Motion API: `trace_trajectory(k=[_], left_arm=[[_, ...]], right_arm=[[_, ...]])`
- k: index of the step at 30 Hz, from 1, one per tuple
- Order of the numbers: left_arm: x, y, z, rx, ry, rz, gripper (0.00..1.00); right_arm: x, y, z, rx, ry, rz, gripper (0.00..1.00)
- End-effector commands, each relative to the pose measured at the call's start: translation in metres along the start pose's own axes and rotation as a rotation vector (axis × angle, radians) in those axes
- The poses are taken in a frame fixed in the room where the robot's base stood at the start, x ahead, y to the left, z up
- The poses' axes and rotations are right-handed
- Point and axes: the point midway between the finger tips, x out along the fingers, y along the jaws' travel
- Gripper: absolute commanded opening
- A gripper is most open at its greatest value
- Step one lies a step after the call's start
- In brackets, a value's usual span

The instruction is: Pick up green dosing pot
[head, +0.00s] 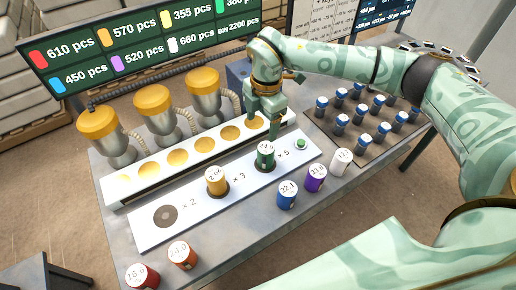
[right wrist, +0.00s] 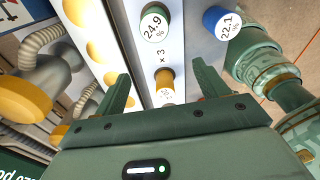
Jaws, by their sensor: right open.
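The green dosing pot (head: 265,156) stands upright in a round slot of the white strip (head: 200,214), between the "× 3" and "× 5" marks. My right gripper (head: 262,128) is open and empty, pointing down just above and behind the pot. In the right wrist view the green pot (right wrist: 154,24), labelled 24.9 %, lies beyond the fingertips of the open gripper (right wrist: 161,70). The yellow pot (right wrist: 166,97) shows between the fingers there. My left gripper is not in view.
The yellow pot (head: 217,181) stands in the slot to the left. Blue (head: 287,195), purple (head: 315,178) and white (head: 341,161) pots stand close in front at right. Red (head: 142,276) and orange (head: 182,255) pots stand at front left. Yellow-capped dispensers (head: 154,104) stand behind.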

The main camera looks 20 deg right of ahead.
Motion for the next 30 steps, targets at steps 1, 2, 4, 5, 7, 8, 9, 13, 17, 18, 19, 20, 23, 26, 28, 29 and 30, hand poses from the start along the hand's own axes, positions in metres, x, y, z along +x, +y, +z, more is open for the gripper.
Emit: trace_trajectory(k=[1,2,4,5,7,8,9,13,17,18,19,20,23,26,28,29,30], left_arm=[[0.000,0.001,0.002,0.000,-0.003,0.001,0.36],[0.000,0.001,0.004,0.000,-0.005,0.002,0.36],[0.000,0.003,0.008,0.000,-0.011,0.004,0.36],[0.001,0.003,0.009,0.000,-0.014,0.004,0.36],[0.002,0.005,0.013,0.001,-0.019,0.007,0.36],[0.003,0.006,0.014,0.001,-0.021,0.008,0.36],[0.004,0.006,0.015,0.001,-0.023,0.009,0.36],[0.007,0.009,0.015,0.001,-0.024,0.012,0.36],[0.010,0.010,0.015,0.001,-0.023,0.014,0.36],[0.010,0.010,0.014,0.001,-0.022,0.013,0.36],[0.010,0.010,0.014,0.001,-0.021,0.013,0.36],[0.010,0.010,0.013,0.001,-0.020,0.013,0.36],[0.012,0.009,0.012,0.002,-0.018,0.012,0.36],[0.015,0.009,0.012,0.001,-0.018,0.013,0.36],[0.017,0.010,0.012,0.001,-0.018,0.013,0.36],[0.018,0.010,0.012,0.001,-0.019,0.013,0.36],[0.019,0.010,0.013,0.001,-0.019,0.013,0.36]], right_arm=[[-0.005,0.000,0.011,0.040,-0.042,-0.005,0.73],[-0.005,0.000,0.016,0.058,-0.060,-0.008,0.73],[0.001,-0.001,0.021,0.079,-0.078,-0.013,0.73],[0.006,-0.002,0.022,0.082,-0.080,-0.015,0.73],[0.023,-0.002,0.022,0.081,-0.078,-0.017,0.73],[0.030,-0.002,0.023,0.080,-0.077,-0.016,0.73],[0.042,-0.002,0.023,0.080,-0.076,-0.017,0.73],[0.073,-0.002,0.025,0.077,-0.076,-0.015,0.73],[0.094,-0.002,0.027,0.076,-0.075,-0.013,0.73],[0.098,-0.002,0.027,0.076,-0.074,-0.013,0.73],[0.100,-0.002,0.027,0.075,-0.074,-0.012,0.73],[0.101,-0.002,0.027,0.075,-0.074,-0.011,0.73],[0.110,-0.001,0.029,0.075,-0.074,-0.012,0.73],[0.127,0.001,0.031,0.076,-0.073,-0.013,0.73],[0.139,0.002,0.033,0.075,-0.073,-0.013,0.73],[0.143,0.001,0.033,0.075,-0.073,-0.013,0.73],[0.148,0.001,0.033,0.075,-0.073,-0.013,0.73]])
